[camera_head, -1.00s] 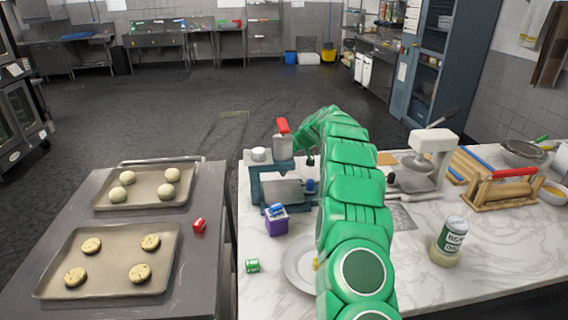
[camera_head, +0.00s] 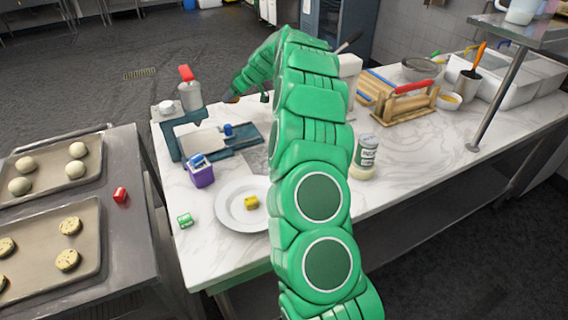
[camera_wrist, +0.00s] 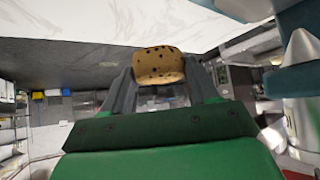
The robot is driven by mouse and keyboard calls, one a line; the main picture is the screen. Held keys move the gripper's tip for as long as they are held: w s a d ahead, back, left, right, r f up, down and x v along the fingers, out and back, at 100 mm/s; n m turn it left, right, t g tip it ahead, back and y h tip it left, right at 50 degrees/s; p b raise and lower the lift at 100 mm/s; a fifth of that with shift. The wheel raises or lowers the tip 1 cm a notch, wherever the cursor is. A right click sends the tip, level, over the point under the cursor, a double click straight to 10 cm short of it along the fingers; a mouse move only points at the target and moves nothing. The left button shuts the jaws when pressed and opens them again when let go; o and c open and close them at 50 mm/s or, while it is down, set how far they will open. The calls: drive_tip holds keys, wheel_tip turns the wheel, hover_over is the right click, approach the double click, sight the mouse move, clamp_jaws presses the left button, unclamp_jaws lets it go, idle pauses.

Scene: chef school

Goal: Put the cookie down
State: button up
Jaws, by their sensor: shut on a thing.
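A tan cookie with dark chips (camera_wrist: 158,62) sits between the fingertips of my gripper (camera_wrist: 160,82) in the wrist view. The fingers are shut on its two sides. In the head view my green arm reaches over the marble counter (camera_head: 205,245) and bends left at its far end, beside the press. The gripper and cookie are hard to make out there.
Trays of cookies (camera_head: 98,262) and dough balls (camera_head: 98,173) stand on the left table. The counter's front right is clear.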

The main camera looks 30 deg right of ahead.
drive_tip(key=s+d+r, duration=0.1)
drive_tip(key=s+d, duration=0.4)
drive_tip(key=s, duration=0.6)
drive_tip(key=s+d, duration=0.6)
drive_tip(key=s, duration=0.4)
drive_tip(key=s+a+r+n+g+y, duration=0.15)
drive_tip(key=s+a, duration=0.25)
drive_tip(key=s, duration=0.6)
drive_tip(key=s+a+r+n, duration=0.15)
drive_tip(key=s+a, duration=0.25)
drive_tip(key=s, duration=0.6)
drive_tip(key=w+d+f, duration=0.1)
drive_tip(key=w+f, duration=0.2)
drive_tip(key=w, duration=0.1)
drive_tip(key=w+d+f, duration=0.1)
drive_tip(key=w+f, duration=0.2)
drive_tip(key=w+d+f, duration=0.2)
drive_tip(key=w+f, duration=0.1)
drive_tip(key=w, duration=0.1)
drive_tip(key=shift+w+f, duration=0.3)
drive_tip(key=shift+w+d+f, duration=0.2)
drive_tip(key=shift+w+f, duration=0.3)
drive_tip(key=shift+f, duration=1.7)
drive_tip(key=shift+f, duration=0.1)
